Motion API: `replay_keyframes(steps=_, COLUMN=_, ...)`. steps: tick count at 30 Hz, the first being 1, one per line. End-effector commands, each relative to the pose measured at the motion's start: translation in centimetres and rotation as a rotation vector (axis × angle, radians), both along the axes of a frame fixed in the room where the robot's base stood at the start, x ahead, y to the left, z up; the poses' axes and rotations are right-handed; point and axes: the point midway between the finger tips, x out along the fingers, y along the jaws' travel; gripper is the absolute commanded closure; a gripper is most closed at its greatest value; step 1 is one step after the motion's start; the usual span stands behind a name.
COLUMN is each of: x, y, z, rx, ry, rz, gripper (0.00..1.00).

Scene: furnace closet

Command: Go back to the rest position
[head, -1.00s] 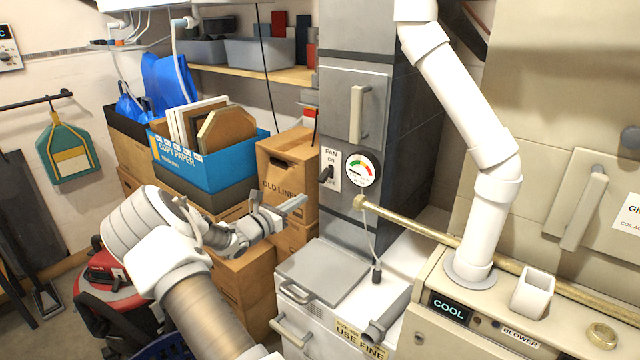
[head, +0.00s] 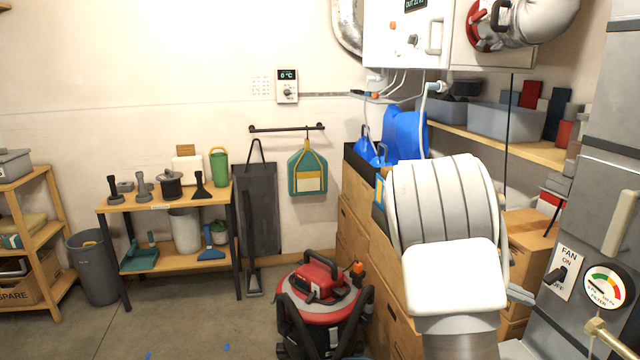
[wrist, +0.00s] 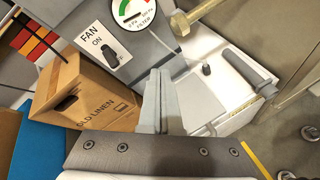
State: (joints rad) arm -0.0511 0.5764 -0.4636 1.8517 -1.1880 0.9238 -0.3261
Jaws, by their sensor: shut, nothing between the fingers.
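My gripper (wrist: 160,102) shows in the wrist view with its two grey fingers together and nothing between them. It is in front of the grey cabinet and the white unit, apart from the fan switch panel (wrist: 103,46) and the gauge (wrist: 135,10). In the head view my own arm rises at the lower right and hides most of the gripper; only a small grey piece shows beside the arm. The fan panel (head: 561,273) and gauge (head: 604,287) are at the right edge there.
A red vacuum (head: 318,290) stands on the floor left of my arm. Cardboard boxes (head: 356,235) are stacked behind the arm, and an old linen box (wrist: 88,97) is left of the fingers. A wooden shelf (head: 170,203) stands by the wall.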

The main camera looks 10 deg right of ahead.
Motion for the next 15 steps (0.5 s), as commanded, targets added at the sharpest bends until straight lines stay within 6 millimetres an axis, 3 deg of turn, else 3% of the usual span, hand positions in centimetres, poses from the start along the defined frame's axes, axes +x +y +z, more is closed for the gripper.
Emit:
replay_keyframes(steps=1, x=-0.7, y=1.0, z=1.2, rx=0.041, ry=-0.055, rz=-0.024, gripper=1.00)
replay_keyframes(steps=15, x=-6.5, y=11.8, z=7.1, rx=0.435, ry=-0.481, rz=-0.236, gripper=1.00)
